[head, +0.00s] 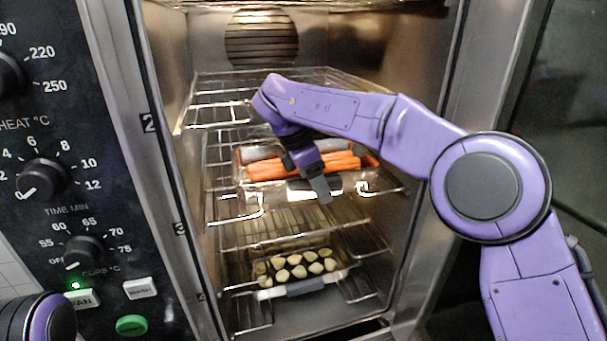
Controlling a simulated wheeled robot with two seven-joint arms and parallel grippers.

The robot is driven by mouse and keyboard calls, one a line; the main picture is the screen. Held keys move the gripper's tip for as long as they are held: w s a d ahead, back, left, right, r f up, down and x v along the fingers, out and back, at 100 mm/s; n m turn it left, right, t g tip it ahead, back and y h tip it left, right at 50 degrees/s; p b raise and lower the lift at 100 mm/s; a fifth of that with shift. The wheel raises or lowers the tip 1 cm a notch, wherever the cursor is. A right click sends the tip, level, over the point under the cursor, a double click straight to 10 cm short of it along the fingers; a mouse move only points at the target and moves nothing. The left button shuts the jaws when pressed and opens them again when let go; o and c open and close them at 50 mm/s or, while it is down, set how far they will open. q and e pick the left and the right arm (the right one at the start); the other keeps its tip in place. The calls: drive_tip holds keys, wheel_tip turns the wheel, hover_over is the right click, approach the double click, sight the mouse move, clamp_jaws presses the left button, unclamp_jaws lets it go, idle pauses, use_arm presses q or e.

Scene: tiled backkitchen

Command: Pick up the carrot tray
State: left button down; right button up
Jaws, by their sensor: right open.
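The carrot tray (240,178) is a clear tray holding orange carrots (268,171). It sits on a middle wire rack inside the open oven. My right arm reaches into the oven from the right. My right gripper (322,190) is open and points down at the front edge of the tray, right of its middle. The gripper hides part of the carrots and the tray's front. I cannot tell whether it touches the tray. A rounded part of my left arm shows at the lower left corner, but its gripper is out of view.
An empty wire rack (217,113) is above the carrot tray. A lower rack (247,318) holds a tray of pale round pieces (297,271). The oven's control panel (95,150) with knobs is on the left. The oven's metal side walls leave limited room around my right arm.

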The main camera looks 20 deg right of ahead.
drive_tip(key=shift+f, duration=0.15)
drive_tip(key=shift+f+b, duration=0.3)
idle(0.4)
drive_tip(key=shift+r, duration=0.1)
clamp_jaws()
